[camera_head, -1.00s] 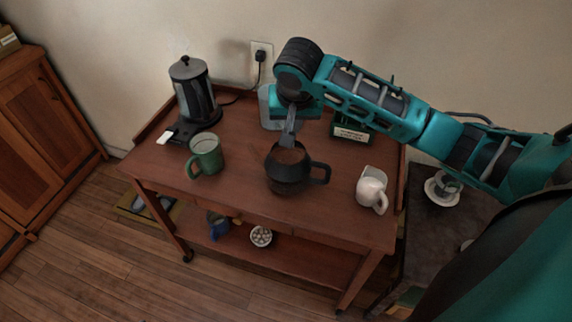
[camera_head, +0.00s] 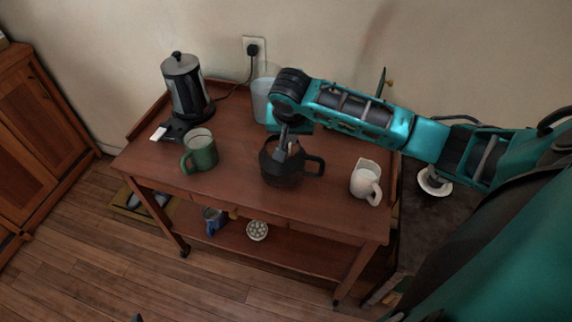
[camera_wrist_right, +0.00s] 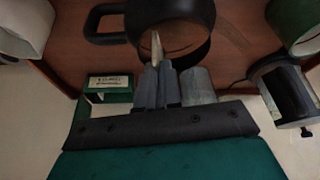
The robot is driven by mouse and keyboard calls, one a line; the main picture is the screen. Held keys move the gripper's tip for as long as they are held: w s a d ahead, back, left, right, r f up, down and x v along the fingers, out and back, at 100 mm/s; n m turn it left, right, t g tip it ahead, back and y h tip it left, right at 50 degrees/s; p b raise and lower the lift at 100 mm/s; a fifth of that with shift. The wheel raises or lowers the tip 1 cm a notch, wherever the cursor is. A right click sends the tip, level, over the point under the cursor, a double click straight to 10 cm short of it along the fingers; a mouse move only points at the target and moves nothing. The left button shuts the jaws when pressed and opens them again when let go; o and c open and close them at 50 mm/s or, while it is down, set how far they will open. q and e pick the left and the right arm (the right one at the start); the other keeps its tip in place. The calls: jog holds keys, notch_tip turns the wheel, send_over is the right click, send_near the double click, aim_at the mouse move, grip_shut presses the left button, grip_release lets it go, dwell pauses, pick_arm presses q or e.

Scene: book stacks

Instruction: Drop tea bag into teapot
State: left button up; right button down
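The teapot (camera_head: 284,172) is a dark open pot with a black handle, standing near the middle of the wooden cart. It also shows at the top of the right wrist view (camera_wrist_right: 203,22), with its open mouth towards the gripper. My right gripper (camera_head: 284,140) points down at the pot's mouth. In the wrist view its fingers (camera_wrist_right: 158,68) are close together, with a small pale tan piece, seemingly the tea bag (camera_wrist_right: 156,47), between and beyond their tips. The tip overlaps the mouth; how deep it reaches is unclear. My left gripper is not identifiable.
A green mug (camera_head: 200,152) and a kettle (camera_head: 186,84) stand left of the teapot, a white pitcher (camera_head: 366,180) right. A pale jar (camera_head: 261,98) stands behind. A green labelled box (camera_wrist_right: 108,88) shows in the wrist view. The cart's front edge is clear.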

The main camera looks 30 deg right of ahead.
jog(key=c, duration=1.2)
grip_release()
jog(key=shift+c, duration=0.2)
jog(key=v, duration=1.3)
